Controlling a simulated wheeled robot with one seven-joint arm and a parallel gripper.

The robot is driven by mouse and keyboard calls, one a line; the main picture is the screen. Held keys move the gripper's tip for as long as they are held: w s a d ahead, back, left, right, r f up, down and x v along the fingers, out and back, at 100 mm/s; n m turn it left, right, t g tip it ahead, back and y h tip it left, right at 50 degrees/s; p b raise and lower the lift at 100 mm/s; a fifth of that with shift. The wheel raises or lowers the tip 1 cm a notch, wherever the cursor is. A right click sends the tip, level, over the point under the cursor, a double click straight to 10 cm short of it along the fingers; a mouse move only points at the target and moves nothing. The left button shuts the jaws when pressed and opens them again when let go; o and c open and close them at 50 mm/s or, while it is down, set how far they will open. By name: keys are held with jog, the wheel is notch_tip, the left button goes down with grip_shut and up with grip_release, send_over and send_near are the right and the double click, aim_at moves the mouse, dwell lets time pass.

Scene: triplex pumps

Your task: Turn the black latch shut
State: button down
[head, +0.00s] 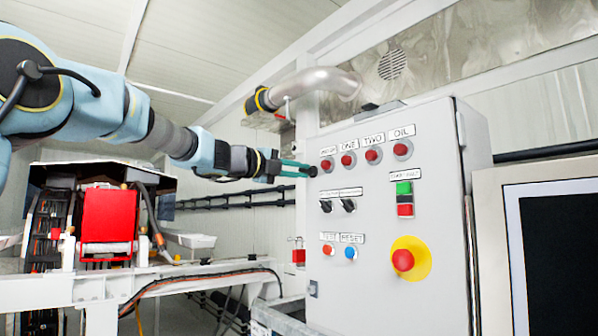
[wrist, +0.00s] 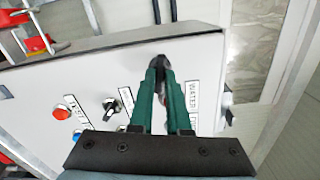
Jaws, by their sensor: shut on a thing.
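The black latch sits at the left edge of the light grey control cabinet (head: 450,170), level with the top row of red buttons. In the head view its dark end (head: 313,171) shows just at my fingertips. My gripper (head: 306,170), with green fingers, reaches it from the left and is shut on it. In the wrist view the green fingers (wrist: 161,70) close around the dark latch (wrist: 160,61) near the panel's edge. The fingers hide part of the latch, so I cannot tell its exact angle.
The cabinet front carries red buttons (head: 372,155), black selector switches (head: 348,205) and a red emergency stop (head: 403,260) on a yellow disc. A metal pipe (head: 315,83) runs above. A dark screen (head: 560,250) stands at the right. Red machinery (head: 108,222) is at the left.

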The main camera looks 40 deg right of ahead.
jog(key=shift+r, duration=0.1)
jog(key=n+p, duration=0.3)
dwell(0.4)
jog(key=c, duration=0.9)
grip_release()
